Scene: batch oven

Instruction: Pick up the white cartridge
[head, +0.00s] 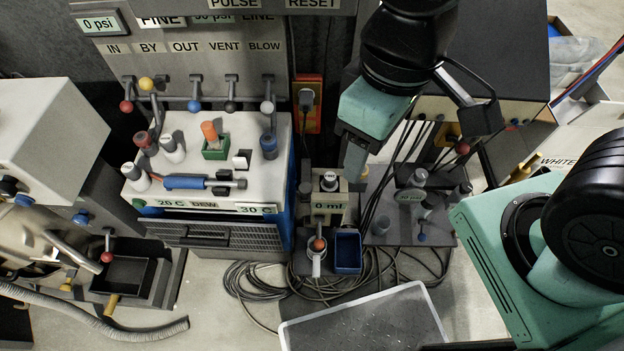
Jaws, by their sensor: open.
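On the pale top of the bench unit (215,190), a white cylinder with a grey end (172,147) stands beside a red and grey one (146,143). A second white cylinder (135,177) stands at the front left corner. I cannot tell which of the white ones is the white cartridge. My gripper (355,160) hangs to the right of the unit, apart from these cylinders. Its jaws are open, and its tips are partly hidden among the things behind. I see nothing held in it.
An orange stick in a green holder (215,148), a blue cylinder (268,147) and a blue-handled tool (185,183) share the unit's top. Valve levers line the panel behind. A small box reading 0 ml (327,209), cables and a grey tray (284,325) lie right and below.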

